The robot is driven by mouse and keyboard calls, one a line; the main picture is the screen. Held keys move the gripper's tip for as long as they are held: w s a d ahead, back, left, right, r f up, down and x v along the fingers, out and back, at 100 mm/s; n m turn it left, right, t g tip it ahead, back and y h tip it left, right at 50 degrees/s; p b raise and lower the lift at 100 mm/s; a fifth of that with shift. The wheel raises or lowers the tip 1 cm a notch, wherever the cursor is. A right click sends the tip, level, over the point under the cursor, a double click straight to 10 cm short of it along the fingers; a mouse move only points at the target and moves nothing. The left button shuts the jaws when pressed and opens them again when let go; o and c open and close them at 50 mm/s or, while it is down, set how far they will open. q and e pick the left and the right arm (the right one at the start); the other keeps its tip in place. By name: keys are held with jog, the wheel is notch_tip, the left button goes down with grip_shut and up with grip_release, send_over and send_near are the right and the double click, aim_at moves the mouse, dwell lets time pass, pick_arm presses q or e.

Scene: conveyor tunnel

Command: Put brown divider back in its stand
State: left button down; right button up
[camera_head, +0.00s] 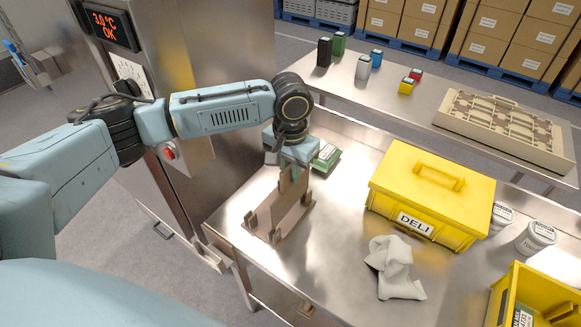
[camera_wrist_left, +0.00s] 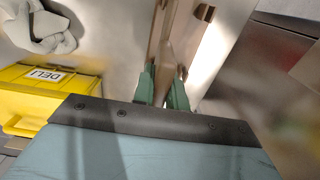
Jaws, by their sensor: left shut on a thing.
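The brown divider (camera_head: 290,188) is upright in my left gripper (camera_head: 293,163), whose green fingers are shut on its top edge. In the left wrist view the divider (camera_wrist_left: 165,70) shows between the fingertips (camera_wrist_left: 164,88). The brown stand (camera_head: 278,232) is on the steel table just below, with short posts along its sides. The divider overlaps the stand in the head view; I cannot tell whether its lower edge is in the slot or above it. My right gripper is not in view.
A yellow DELI box (camera_head: 430,192) stands right of the stand, with a crumpled white cloth (camera_head: 393,265) in front. A green and white packet (camera_head: 326,157) lies behind the gripper. A yellow bin (camera_head: 548,285) is at lower right. A steel cabinet (camera_head: 205,70) rises at left.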

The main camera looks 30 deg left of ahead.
aim_at(290, 187)
pick_arm(q)
jog(key=shift+f, duration=0.2)
dwell(0.4)
jog(key=shift+f+b, duration=0.35)
jog(key=shift+f, duration=2.3)
jog(key=c, duration=1.3)
grip_release()
jog(key=shift+c, duration=0.2)
notch_tip(290, 187, up, 14)
jog(key=shift+s+f, duration=0.1)
jog(key=shift+f, duration=0.15)
